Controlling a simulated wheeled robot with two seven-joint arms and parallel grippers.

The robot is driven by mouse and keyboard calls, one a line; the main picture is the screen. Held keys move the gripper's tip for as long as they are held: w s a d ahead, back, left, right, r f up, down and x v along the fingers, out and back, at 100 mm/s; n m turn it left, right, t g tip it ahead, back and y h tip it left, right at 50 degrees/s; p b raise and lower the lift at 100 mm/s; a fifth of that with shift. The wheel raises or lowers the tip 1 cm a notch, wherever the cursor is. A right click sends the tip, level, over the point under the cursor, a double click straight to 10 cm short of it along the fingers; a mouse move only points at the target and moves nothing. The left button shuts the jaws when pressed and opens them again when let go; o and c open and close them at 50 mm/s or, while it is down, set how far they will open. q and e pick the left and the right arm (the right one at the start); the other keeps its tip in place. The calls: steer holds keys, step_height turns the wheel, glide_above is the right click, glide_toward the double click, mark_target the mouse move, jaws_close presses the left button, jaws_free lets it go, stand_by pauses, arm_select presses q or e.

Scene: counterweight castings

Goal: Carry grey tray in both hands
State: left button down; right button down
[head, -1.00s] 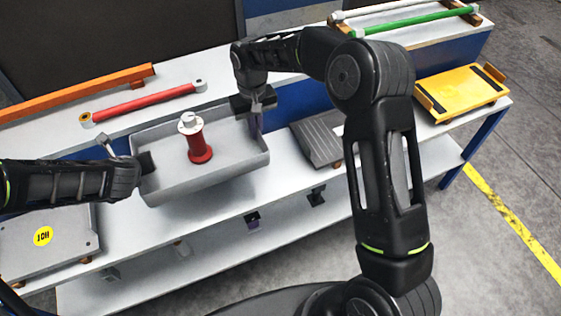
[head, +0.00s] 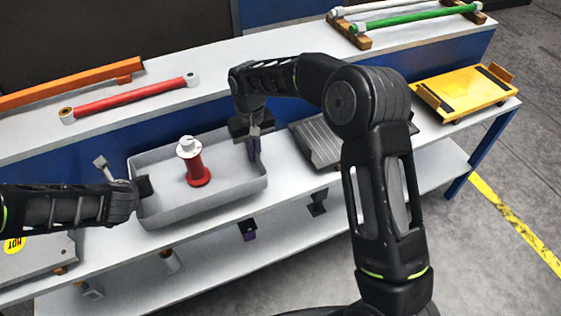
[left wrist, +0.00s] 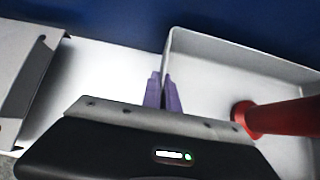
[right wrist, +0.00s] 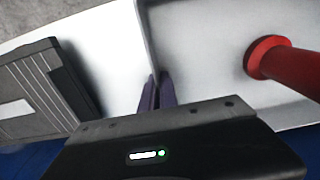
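The grey tray (head: 215,204) is an open shallow box near the front edge of the white bench; it looks about level. A red spool-like casting with a white top (head: 195,165) stands upright inside it. My left gripper (left wrist: 162,85) has its purple fingers closed over the tray's left wall; in the head view its fingers are mostly hidden. My right gripper (head: 254,145) is at the opposite right wall, and the right wrist view shows its fingers (right wrist: 156,85) closed over that wall. Whether the tray's underside touches the bench cannot be told.
A ribbed grey plate (head: 315,143) lies right of the tray, and a grey plate with a yellow label (head: 35,262) lies left. A yellow carriage (head: 463,92) sits at the right end. Red (head: 130,98), orange (head: 70,85) and green (head: 415,20) bars lie behind. Floor at right is clear.

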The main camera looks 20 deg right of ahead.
mark_target(255, 164)
arm_select(q)
steer(key=shift+f, duration=0.1)
arm_select(e)
steer(key=shift+f, duration=0.1)
